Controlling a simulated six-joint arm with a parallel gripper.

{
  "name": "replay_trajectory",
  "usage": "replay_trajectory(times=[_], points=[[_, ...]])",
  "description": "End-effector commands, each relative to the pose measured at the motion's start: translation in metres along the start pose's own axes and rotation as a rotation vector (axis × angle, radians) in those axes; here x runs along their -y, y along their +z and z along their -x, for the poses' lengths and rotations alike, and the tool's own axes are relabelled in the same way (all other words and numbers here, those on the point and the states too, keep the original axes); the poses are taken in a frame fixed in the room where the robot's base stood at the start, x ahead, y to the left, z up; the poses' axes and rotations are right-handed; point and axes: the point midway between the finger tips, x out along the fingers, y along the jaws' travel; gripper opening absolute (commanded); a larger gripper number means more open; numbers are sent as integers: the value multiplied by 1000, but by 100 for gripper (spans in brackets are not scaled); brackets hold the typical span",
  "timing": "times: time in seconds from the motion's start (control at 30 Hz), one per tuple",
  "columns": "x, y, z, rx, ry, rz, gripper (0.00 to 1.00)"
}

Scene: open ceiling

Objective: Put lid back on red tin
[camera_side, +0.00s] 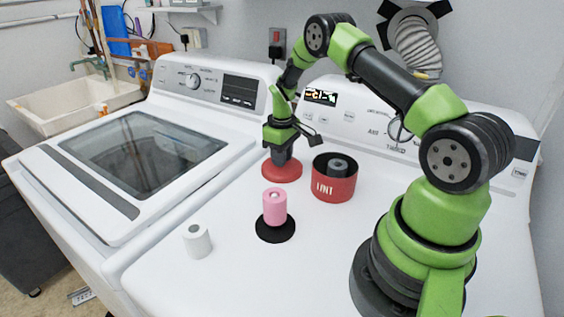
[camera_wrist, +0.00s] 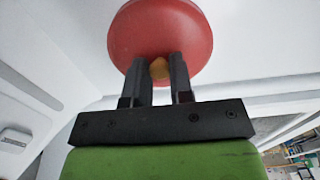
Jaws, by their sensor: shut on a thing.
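The red lid (camera_side: 282,171) is a round red disc at the left of the tin in the side view, low over or on the white machine top. My gripper (camera_side: 281,157) is above it, pointing down, shut on the lid's knob. In the wrist view the lid (camera_wrist: 160,35) fills the top middle, and a tan knob sits between the two dark fingers of my gripper (camera_wrist: 159,70). The red tin (camera_side: 334,187), marked LINT, stands open to the right of the lid. A dark round thing shows inside it. I cannot tell whether the lid touches the surface.
A pink roll (camera_side: 275,207) stands on a black disc (camera_side: 275,232) in front of the lid. A white roll (camera_side: 197,241) stands at the front left. The control panel (camera_side: 349,115) rises behind. The front middle of the top is clear.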

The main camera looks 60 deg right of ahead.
Motion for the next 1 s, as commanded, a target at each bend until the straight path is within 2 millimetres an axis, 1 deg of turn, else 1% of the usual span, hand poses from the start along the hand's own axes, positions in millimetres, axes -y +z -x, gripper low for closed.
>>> replay_trajectory(times=[0.03,0.2,0.3,0.4,0.47,0.57,0.67,0.73,0.9,1.0], points=[[0,-1,10,-5,3,1,0],[0,-1,46,-6,2,1,0],[0,0,65,-5,1,2,0],[-1,1,80,-4,0,1,0],[-2,5,87,-2,-1,0,0],[-6,20,98,-1,-1,-2,0],[-10,44,108,1,0,-3,0],[-12,64,115,1,0,-5,0],[-9,108,127,-1,2,-4,0],[-6,127,131,-2,2,-6,0]])
